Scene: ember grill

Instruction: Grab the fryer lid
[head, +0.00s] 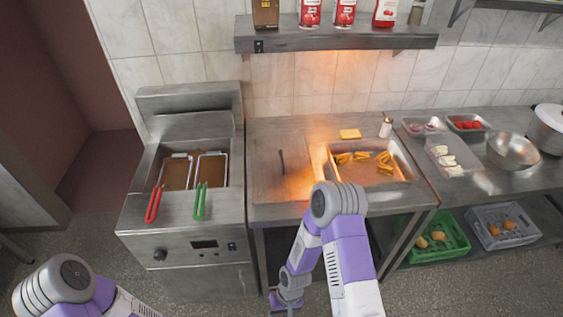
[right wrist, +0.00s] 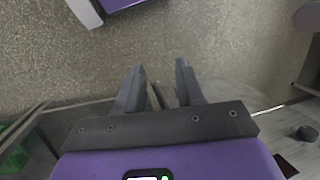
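A flat metal sheet with a dark upright handle, which looks like the fryer lid (head: 265,178), lies on the counter just right of the fryer (head: 180,215). The fryer is uncovered, with two wire baskets in it, one with a red handle (head: 153,204) and one with a green handle (head: 200,202). My right gripper (right wrist: 160,68) is open and empty, pointing over bare floor in the right wrist view. In the head view my right wrist hangs low in front of the counter, below the lid and apart from it. My left arm shows at the lower left; its gripper is out of view.
A tray of fries (head: 360,178) sits right of the lid, with a yellow sponge-like block (head: 350,134) and a shaker (head: 386,127) behind. A wall shelf (head: 335,38) with bottles hangs above. Food containers and a metal bowl (head: 513,150) stand at right. Crates (head: 440,240) sit below.

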